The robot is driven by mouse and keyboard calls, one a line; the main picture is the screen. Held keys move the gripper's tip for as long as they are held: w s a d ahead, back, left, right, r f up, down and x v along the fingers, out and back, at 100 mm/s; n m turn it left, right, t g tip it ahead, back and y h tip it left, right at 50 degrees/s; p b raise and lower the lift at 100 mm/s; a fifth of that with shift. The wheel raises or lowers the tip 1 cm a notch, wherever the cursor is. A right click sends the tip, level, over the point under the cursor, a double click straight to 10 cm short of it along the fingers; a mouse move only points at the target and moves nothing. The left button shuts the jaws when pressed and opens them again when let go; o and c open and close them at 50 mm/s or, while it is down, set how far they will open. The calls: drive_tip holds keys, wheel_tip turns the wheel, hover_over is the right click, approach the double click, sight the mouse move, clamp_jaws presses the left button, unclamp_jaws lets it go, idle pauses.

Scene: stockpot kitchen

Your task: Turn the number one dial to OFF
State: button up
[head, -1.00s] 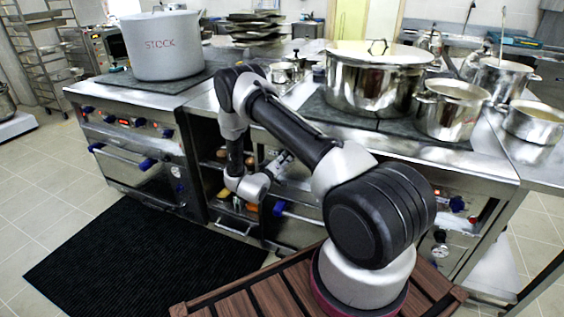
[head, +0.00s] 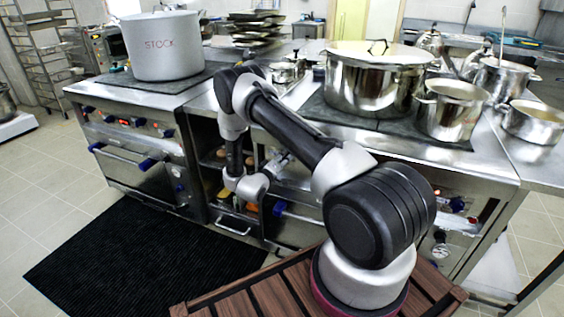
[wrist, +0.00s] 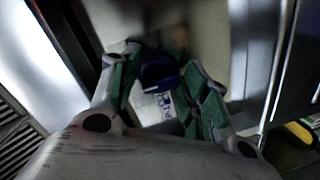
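In the wrist view a dark blue dial (wrist: 158,73) sits on a pale panel, with a white label with blue marks (wrist: 167,104) just below it. My gripper (wrist: 161,66) has green pads, one on either side of the dial. The fingers are spread, with the dial between or just beyond their tips; I cannot tell whether either pad touches it. The dial's pointer and number are not readable. In the head view my gripper (head: 276,162) is low at the front of the middle range, and the dial there is hidden.
A blue-ended oven handle (head: 280,208) is just below my gripper. Open shelves (head: 222,190) lie to its left. The left range has several blue dials (head: 108,118). A large lidded pot (head: 372,85) and the stock pot (head: 163,47) stand on top.

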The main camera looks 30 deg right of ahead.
idle(0.3)
drive_tip(key=v, duration=1.2)
